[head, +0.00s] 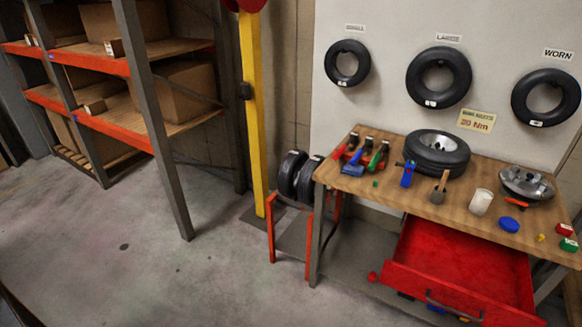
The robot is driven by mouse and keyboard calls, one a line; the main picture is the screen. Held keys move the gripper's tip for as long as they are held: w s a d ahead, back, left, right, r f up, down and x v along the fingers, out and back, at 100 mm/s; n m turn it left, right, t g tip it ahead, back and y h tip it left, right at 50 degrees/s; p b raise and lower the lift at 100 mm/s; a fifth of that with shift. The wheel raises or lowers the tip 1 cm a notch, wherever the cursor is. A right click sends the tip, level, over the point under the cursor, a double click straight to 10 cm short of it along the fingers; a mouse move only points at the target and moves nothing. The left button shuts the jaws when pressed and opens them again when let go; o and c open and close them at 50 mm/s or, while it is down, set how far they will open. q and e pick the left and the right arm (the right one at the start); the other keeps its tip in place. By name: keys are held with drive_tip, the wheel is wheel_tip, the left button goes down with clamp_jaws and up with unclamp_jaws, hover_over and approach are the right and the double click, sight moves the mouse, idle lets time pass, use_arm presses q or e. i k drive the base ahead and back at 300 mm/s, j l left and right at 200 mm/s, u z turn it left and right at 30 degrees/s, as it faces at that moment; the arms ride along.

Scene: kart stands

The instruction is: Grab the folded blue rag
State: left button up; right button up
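I cannot pick out a folded blue rag for certain in the head view. Several small blue things show. A flat rounded blue item (508,224) lies at the front of the wooden workbench (465,222), right of a white cup-like item (481,201). An upright blue item (408,174) stands in front of the tyre with a silver rim (437,152). A blue-handled tool (354,169) lies at the bench's left end. Blue bits (406,296) show below the open red drawer, partly hidden by it. Neither of my grippers is in view.
The red drawer (445,258) is pulled out from the bench front. A red rack (271,230) with tyres stands left of the bench. A yellow post (255,120) and orange-edged shelves (115,130) stand further left. The concrete floor at the front left is clear.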

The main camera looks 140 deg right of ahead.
sight(358, 170)
drive_tip(key=z, duration=5.05)
drive_tip(key=i+j, duration=0.1)
drive_tip(key=i, duration=0.15)
